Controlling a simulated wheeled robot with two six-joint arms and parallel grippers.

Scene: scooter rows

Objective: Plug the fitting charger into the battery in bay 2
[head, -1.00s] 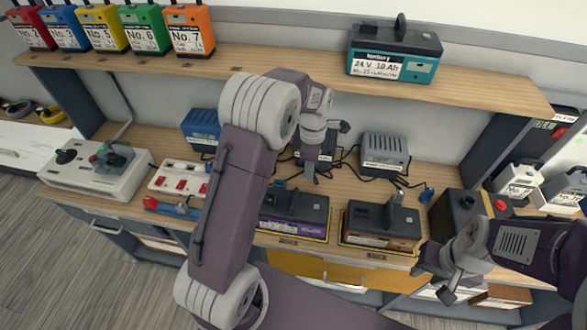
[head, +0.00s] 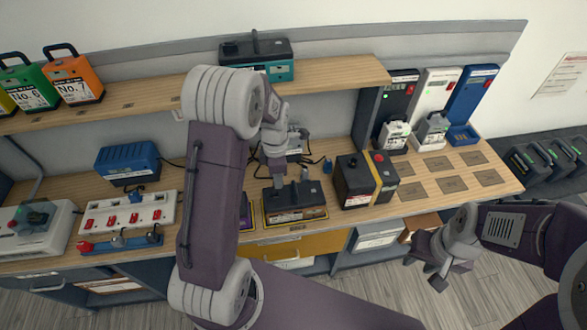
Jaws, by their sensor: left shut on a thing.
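My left gripper (head: 274,166) points down just behind the dark battery (head: 293,203), which sits in a yellow-edged bay at the front of the bench. The gripper is shut on a small dark thing whose shape is unclear. A purple-labelled battery (head: 246,212) is mostly hidden by my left arm. Bay numbers are unreadable. A grey charger (head: 294,143) stands behind the gripper, partly covered. A blue charger (head: 128,164) stands further left. A loose blue plug (head: 327,166) lies right of the gripper. My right gripper (head: 437,268) is open and empty before the bench front.
A black box with a red button and yellow strap (head: 367,180) stands right of the dark battery. A white power strip (head: 126,211) is at left. A teal battery (head: 257,58) and numbered batteries stand on the shelf (head: 330,76). Dark cables lie behind the batteries.

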